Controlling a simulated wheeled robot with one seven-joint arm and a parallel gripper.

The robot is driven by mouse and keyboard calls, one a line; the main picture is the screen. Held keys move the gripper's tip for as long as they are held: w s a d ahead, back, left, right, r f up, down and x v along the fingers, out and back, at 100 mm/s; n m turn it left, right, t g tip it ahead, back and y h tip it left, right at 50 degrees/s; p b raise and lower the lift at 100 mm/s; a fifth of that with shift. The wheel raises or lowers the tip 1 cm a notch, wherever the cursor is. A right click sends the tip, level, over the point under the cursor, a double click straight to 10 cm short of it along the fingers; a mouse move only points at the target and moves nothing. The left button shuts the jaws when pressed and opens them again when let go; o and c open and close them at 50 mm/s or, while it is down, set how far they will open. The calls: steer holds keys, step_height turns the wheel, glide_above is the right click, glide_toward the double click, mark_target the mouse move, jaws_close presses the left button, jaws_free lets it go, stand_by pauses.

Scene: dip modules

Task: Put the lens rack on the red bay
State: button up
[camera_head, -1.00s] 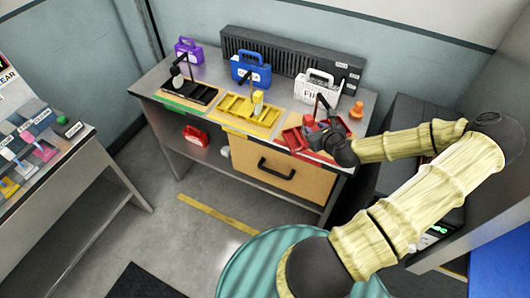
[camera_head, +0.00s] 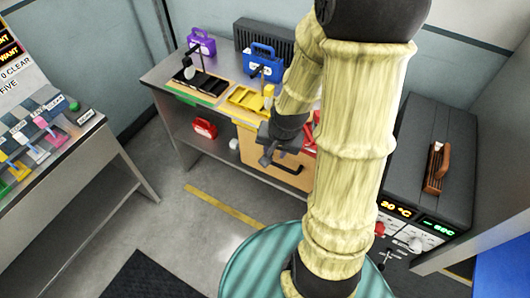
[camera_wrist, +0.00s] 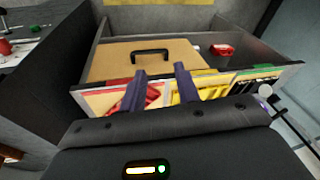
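My gripper (camera_head: 266,153) hangs just in front of the bench, by the tan drawer front. In the wrist view its two fingers (camera_wrist: 160,88) are apart with nothing held between them. The red bay is mostly hidden behind my arm in the head view; a sliver of red (camera_head: 312,142) shows beside it. In the wrist view red parts (camera_wrist: 156,97) show behind and left of the fingers. I cannot tell the lens rack for certain among the things in view.
The bench (camera_head: 163,75) also holds a black tray (camera_head: 207,84), a yellow tray (camera_head: 246,99), a purple case (camera_head: 201,43) and a blue case (camera_head: 263,63). A red case (camera_head: 204,128) sits on the shelf below. A dark oven-like unit (camera_head: 430,155) stands right. Floor in front is open.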

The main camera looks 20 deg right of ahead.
steer(key=s+a+r+n, duration=0.4)
steer(key=s+r+n, duration=0.1)
steer(key=r+n, duration=0.1)
steer(key=shift+a+r+n+g, duration=0.3)
steer(key=shift+a+n, duration=0.1)
steer(key=shift+n, duration=0.1)
steer(key=shift+w, duration=0.1)
